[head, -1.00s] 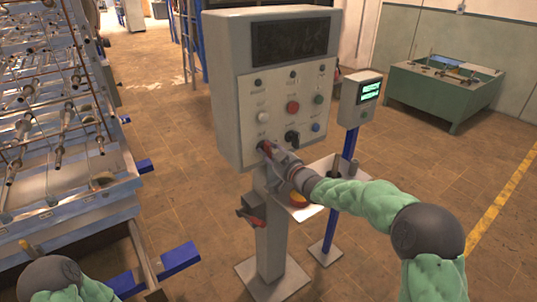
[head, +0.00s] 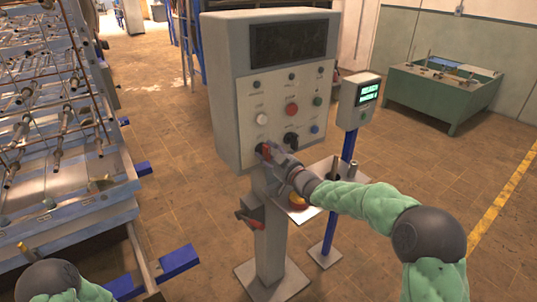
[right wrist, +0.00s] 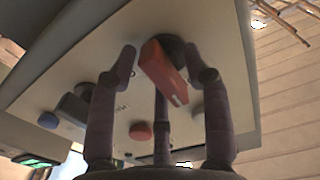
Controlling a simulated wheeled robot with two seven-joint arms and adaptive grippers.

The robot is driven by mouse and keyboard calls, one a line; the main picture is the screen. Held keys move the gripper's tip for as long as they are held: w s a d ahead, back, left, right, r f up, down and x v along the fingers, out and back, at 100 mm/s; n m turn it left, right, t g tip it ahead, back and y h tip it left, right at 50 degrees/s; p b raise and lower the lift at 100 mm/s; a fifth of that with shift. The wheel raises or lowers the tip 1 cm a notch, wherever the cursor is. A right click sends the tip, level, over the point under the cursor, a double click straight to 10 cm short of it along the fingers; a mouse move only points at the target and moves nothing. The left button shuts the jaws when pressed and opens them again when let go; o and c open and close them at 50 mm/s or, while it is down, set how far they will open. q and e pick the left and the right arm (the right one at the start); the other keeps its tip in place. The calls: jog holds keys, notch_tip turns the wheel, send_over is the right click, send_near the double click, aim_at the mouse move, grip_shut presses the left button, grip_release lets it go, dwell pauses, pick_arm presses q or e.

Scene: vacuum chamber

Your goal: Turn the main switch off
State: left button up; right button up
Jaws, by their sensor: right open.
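The grey control box (head: 225,100) stands on a post, its front panel facing me. The main switch (right wrist: 165,72), a red handle on a dark round base, is at the panel's lower left. In the head view my right gripper (head: 270,153) is in front of it and mostly hides it. In the right wrist view the gripper's fingers are spread around the red handle, with gaps visible beside it. The handle looks tilted in that view. My left gripper is out of view; only part of my left arm shows at bottom left.
A red button (head: 292,110), black knob (head: 291,139) and blue button (head: 315,129) sit near the switch. A small tray (head: 300,214) and a display on a blue post (head: 366,93) stand to the right. A metal rack (head: 60,150) fills the left.

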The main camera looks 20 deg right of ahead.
jog(key=v, duration=1.1)
jog(key=shift+s, duration=0.4)
jog(key=shift+d, duration=0.1)
